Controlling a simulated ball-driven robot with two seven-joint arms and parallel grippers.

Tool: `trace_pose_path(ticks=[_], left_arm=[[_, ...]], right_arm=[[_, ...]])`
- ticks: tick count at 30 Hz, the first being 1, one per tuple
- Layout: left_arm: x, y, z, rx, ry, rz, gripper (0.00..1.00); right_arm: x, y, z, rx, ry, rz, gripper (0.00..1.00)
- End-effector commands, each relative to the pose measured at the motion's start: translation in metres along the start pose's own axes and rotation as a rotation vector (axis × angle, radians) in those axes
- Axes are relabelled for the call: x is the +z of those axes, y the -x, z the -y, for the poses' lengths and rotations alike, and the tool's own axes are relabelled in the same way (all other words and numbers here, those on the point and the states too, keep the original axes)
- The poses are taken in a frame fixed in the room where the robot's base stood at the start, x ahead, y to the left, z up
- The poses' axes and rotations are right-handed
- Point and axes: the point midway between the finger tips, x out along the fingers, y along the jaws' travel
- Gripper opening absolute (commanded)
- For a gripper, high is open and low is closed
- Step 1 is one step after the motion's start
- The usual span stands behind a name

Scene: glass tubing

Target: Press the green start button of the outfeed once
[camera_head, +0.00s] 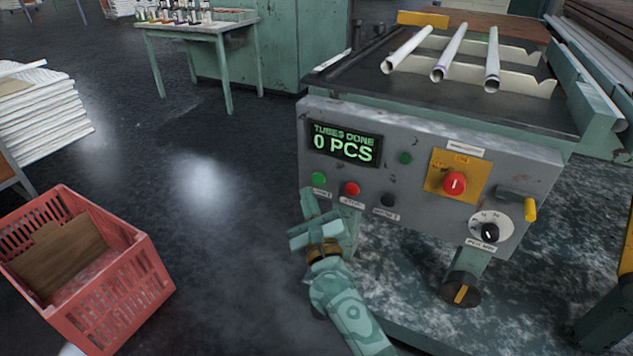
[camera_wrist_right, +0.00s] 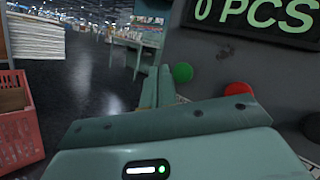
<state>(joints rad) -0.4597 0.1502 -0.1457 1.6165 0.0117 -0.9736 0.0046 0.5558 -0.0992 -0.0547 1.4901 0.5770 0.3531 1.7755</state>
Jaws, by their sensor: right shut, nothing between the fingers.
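The green start button (camera_head: 319,179) is at the left end of the grey control panel (camera_head: 420,150), under a display reading "TUBES DONE 0 PCS" (camera_head: 343,144). It also shows in the wrist view (camera_wrist_right: 183,73). My right gripper (camera_head: 308,193) is shut and empty, its fingertips pointing up at the panel just below and left of the green button. In the wrist view the closed fingers (camera_wrist_right: 157,86) end to the left of the button. I cannot tell whether they touch the panel; they do not cover the button. My left gripper is not in view.
A red stop button (camera_head: 352,189) and a black button (camera_head: 388,200) sit to the right. Glass tubes (camera_head: 449,53) lie on top. A red crate (camera_head: 110,290) stands at left.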

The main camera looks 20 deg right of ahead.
Motion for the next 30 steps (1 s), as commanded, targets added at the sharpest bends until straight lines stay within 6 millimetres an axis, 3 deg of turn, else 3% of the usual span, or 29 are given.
trace_pose_path(ticks=[9, 30], left_arm=[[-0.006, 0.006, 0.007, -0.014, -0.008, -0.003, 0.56], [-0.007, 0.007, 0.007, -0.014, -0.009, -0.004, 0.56]], right_arm=[[-0.009, -0.014, 0.01, 0.0, 0.0, 0.001, 0.0], [-0.009, -0.014, 0.011, 0.0, 0.0, 0.001, 0.0]])
